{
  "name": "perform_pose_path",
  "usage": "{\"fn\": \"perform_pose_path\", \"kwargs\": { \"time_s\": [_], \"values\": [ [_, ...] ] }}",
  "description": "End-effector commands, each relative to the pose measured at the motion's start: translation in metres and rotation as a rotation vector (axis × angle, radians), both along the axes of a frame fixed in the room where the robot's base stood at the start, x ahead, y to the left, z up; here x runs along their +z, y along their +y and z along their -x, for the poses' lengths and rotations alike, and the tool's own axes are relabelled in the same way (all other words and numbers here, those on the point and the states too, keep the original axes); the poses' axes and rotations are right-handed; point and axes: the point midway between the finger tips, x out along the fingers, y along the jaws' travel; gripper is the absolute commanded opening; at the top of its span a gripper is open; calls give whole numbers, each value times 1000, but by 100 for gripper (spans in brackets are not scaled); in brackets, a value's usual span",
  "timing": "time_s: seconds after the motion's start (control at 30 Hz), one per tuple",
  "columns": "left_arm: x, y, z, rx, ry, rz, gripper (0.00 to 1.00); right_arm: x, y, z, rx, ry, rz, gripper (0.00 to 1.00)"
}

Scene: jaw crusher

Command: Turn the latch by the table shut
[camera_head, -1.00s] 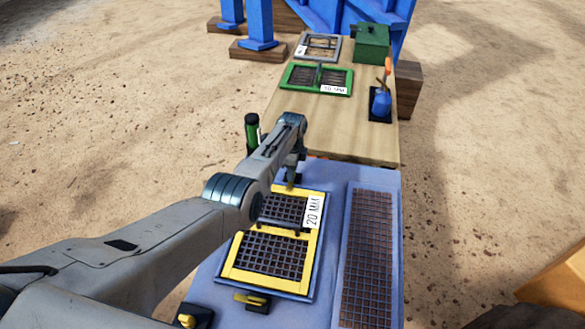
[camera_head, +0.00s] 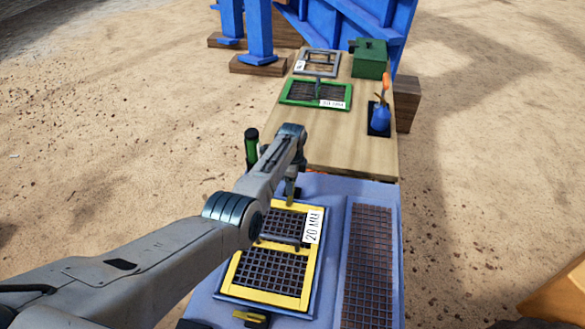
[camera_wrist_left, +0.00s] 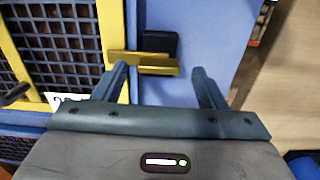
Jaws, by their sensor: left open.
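The latch by the table (camera_wrist_left: 150,66) is a yellow bar on a small black block in the left wrist view. Its left end appears to lie over the edge of the yellow screen frame (camera_wrist_left: 113,32), and the bar reaches right across the black block. My left gripper (camera_wrist_left: 160,72) is open, with the bar's right part ahead of and between its fingertips. The left finger is close to the bar; I cannot tell whether they touch. In the head view my left gripper (camera_head: 290,188) points down at the frame's far edge, mostly covering this latch. My right gripper is not in view.
A second yellow latch (camera_head: 251,318) sits at the frame's near edge. A dark grid panel (camera_head: 367,265) lies to the right on the blue deck.

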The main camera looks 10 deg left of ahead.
Motion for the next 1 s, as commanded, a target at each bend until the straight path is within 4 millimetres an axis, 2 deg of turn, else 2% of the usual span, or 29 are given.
{"fn": "perform_pose_path", "kwargs": {
  "time_s": [0.07, 0.3, 0.5, 0.7, 1.0],
  "values": [
    [14, 0, 0, 0, -3, 1, 65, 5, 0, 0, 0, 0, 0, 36],
    [56, -1, 0, -1, -3, 1, 65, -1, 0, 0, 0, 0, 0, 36],
    [83, -1, 0, -1, -2, 0, 65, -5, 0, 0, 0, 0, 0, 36],
    [93, -1, 0, -1, 0, 0, 65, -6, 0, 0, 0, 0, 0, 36],
    [93, -1, 0, -1, 0, 0, 65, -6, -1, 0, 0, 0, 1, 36]
  ]
}}
